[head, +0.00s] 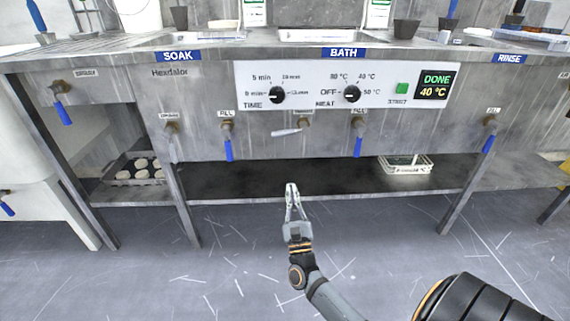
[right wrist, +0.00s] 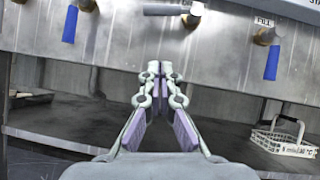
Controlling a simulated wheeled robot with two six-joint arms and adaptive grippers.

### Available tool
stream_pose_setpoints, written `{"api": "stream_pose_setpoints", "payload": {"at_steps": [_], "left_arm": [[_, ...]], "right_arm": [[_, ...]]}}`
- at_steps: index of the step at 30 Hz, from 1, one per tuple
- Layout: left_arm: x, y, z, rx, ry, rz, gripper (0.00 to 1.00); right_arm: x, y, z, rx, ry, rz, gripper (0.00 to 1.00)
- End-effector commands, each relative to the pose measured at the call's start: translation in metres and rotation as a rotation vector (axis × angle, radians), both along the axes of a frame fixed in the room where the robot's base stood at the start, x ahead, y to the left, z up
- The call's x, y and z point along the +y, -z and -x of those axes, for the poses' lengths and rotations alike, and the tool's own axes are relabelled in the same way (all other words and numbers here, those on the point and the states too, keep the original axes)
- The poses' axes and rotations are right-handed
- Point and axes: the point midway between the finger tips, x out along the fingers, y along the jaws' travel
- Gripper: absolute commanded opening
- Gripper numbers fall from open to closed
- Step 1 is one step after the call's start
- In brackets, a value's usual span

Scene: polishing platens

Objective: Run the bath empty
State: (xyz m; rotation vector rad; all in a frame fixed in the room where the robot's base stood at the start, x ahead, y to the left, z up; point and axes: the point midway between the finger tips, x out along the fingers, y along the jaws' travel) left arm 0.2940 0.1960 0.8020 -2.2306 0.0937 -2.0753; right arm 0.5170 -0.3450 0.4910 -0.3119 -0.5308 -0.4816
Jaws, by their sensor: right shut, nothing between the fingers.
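The bath's drain valve (head: 303,122) sits on the steel front under the BATH label (head: 343,52). Its pale lever (head: 287,132) lies almost level, pointing left. In the right wrist view the valve (right wrist: 192,18) and its lever (right wrist: 165,10) are at the top edge. My right gripper (head: 291,186) is shut and empty, below and in front of the valve, apart from it. In the right wrist view its fingertips (right wrist: 160,70) meet below the lever. The bath's display (head: 435,85) reads DONE and 40 °C. My left gripper is not in view.
Blue-handled fill taps flank the drain, one left (head: 228,140) and one right (head: 357,140). The soak drain lever (head: 173,148) hangs down. A lower shelf (head: 270,180) holds a tray of pale discs (head: 118,172) and a white basket (head: 405,168). Its middle is clear.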

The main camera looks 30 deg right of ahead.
Motion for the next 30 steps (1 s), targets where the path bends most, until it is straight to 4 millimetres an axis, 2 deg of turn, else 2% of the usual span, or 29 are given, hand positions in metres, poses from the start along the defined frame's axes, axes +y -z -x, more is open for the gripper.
{"api": "stream_pose_setpoints", "payload": {"at_steps": [7,20,24,30], "left_arm": [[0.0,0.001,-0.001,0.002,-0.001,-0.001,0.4],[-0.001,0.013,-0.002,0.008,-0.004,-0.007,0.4],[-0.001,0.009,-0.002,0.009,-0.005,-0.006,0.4],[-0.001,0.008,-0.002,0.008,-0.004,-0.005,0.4]], "right_arm": [[-0.005,-0.01,-0.012,-0.004,-0.001,-0.001,0.0],[-0.037,-0.06,-0.079,-0.003,-0.001,-0.001,0.0],[-0.035,-0.083,-0.082,-0.002,-0.001,-0.002,0.0],[-0.034,-0.095,-0.086,0.001,-0.001,-0.001,0.0]]}}
